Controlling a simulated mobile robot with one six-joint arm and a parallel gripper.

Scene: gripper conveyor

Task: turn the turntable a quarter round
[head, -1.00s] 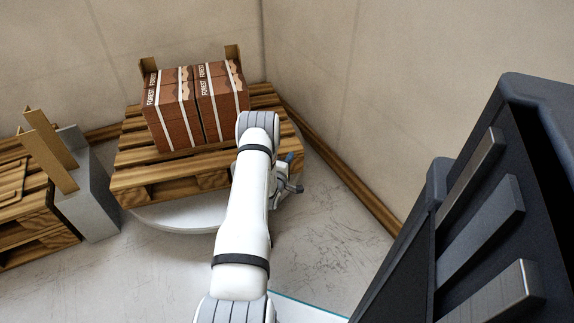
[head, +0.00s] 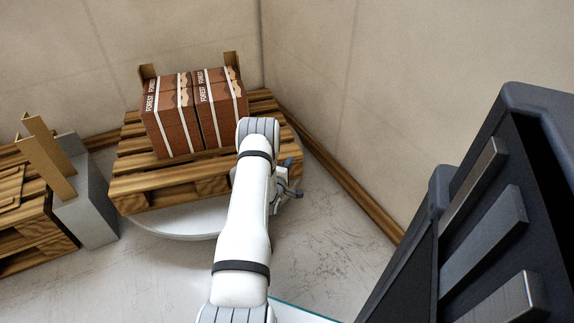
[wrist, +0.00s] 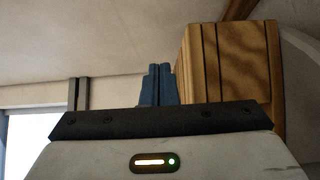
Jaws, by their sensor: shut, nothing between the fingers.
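The turntable (head: 180,224) is a pale round disc low on the floor, mostly hidden under a wooden pallet (head: 165,190). Brown strapped boxes (head: 175,120) marked FOREST stand on the pallet. In the head view my gripper (head: 291,188) is beside the pallet's right side, partly hidden behind my white arm. In the wrist view the blue fingers (wrist: 158,85) are together and empty. A wooden block end (wrist: 235,70), seemingly of the pallet, stands just right of the fingers. I cannot tell whether they touch it.
A grey post (head: 90,205) with wooden uprights and another pallet (head: 25,225) stand at left. Walls meet behind the boxes, with a wooden skirting (head: 345,190) along the right wall. Dark ribbed equipment (head: 480,220) fills the right. Bare floor (head: 325,245) lies between.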

